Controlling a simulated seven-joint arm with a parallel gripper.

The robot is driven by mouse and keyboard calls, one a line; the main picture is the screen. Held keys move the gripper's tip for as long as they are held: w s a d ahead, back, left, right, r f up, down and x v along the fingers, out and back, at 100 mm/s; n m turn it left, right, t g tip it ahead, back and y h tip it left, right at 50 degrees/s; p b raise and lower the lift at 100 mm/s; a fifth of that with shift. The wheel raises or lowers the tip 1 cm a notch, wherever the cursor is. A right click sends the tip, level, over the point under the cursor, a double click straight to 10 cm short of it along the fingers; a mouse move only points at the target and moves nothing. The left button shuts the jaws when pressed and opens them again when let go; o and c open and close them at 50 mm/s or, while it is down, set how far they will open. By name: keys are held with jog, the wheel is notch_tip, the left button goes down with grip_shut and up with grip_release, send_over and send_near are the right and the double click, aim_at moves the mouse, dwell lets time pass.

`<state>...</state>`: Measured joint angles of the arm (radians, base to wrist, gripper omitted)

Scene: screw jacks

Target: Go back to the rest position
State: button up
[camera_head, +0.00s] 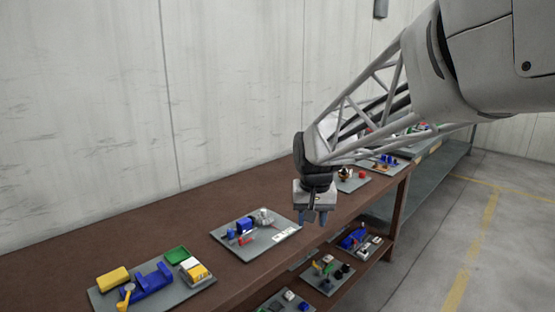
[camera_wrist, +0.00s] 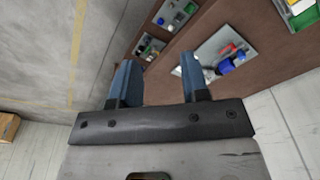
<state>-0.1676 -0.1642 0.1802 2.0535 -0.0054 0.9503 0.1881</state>
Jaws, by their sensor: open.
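My gripper (camera_head: 316,217) hangs from my arm with its fingers pointing down, near the front edge of the brown table (camera_head: 130,235). In the wrist view my gripper (camera_wrist: 160,80) has its two blue fingers well apart, with nothing between them. It is open and empty. A grey plate (camera_head: 275,242) with blue, red and silver parts lies on the table just left of my gripper. This plate also shows in the wrist view (camera_wrist: 213,48), beyond the right finger. My gripper touches nothing that I can see.
A nearer plate (camera_head: 105,295) holds yellow, blue, green and white parts. Another plate (camera_head: 352,184) lies behind my gripper. Lower-shelf plates (camera_head: 328,281) carry small parts. A wall (camera_head: 100,90) stands behind the table. The floor (camera_head: 430,240) at right is clear.

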jog(key=s+d, duration=0.3)
jog(key=s, duration=0.6)
jog(key=s+d+f, duration=0.1)
jog(key=s+d, duration=0.2)
jog(key=s, duration=0.7)
jog(key=s+d+f+t, duration=0.1)
jog(key=s+d, duration=0.3)
jog(key=s, duration=0.6)
jog(key=shift+f, duration=0.2)
jog(key=shift+w+d, duration=0.1)
jog(key=shift+w, duration=0.05)
jog(key=shift+c, duration=0.2)
